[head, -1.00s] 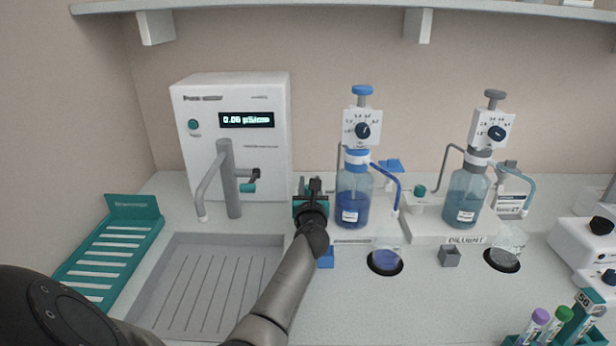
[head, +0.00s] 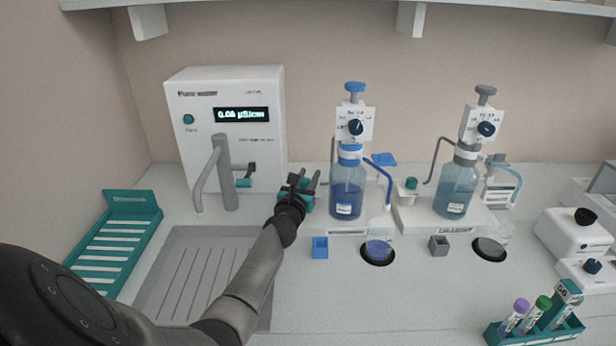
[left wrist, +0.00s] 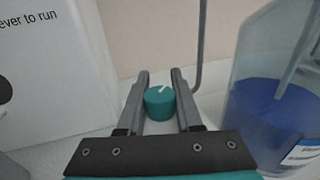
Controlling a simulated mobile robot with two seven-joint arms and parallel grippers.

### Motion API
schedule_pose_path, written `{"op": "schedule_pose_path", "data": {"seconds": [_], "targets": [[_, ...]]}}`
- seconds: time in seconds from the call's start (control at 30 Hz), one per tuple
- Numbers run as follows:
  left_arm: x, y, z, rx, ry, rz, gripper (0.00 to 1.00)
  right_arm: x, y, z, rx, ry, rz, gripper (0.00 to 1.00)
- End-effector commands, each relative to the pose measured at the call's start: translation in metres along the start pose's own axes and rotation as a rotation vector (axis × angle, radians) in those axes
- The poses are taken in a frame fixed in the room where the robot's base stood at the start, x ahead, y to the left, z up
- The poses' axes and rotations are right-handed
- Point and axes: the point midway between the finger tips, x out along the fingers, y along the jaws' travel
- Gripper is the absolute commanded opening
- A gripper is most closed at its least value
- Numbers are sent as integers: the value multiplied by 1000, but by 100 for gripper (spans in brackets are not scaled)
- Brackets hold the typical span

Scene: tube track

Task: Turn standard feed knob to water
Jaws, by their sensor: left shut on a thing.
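The teal feed knob (left wrist: 160,103) shows in the left wrist view between the two grey fingers of my left gripper (left wrist: 160,82). The fingers are shut on the knob. In the head view my left gripper (head: 303,184) is just left of the blue bottle (head: 347,194) and hides the knob. The blue bottle carries a white dispenser head with a dark dial (head: 356,127). My right gripper is not in view.
The white water unit (head: 250,165) with its grey tap stands at the left. A grey bottle (head: 456,190) has its own teal knob (head: 411,184). A blue cup (head: 320,248), a beaker in a dark hole (head: 378,252) and a tube rack (head: 533,330) stand in front.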

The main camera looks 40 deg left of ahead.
Motion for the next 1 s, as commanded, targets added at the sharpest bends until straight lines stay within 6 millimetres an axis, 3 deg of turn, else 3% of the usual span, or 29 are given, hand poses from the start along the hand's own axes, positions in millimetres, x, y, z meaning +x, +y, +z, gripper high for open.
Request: {"op": "schedule_pose_path", "data": {"seconds": [0.07,0.1,0.33,0.67,1.0], "targets": [[0,0,-2,0,3,-1,0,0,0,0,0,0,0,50],[0,0,-2,0,3,-1,38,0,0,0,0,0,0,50],[0,0,-1,0,2,0,64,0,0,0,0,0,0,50],[-3,0,0,0,1,0,64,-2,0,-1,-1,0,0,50],[-48,-1,1,1,3,-1,64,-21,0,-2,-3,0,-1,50]]}}
